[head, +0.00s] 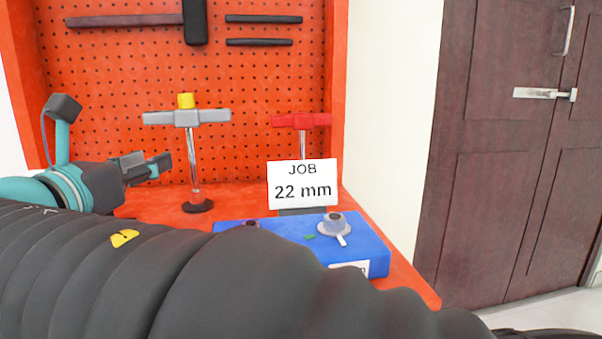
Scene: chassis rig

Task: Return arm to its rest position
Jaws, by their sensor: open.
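My gripper (147,168) is at the left of the head view, at the end of my teal and dark grey wrist. Its dark fingers point right and are apart, with nothing seen between them. It appears left of the grey T-handled tool (193,150), which stands upright in a black round foot and has a yellow cap. I cannot tell from this one view how near the two are in depth. My black ribbed arm sleeve fills the lower foreground and hides the front of the bench.
An orange bench (405,283) with a pegboard (255,80) carries a blue block (375,255) with a grey knob (333,224). A "JOB 22 mm" card (302,184) partly hides a red T-handled tool (301,121). A hammer (195,22) hangs above. Brown doors (500,190) stand right.

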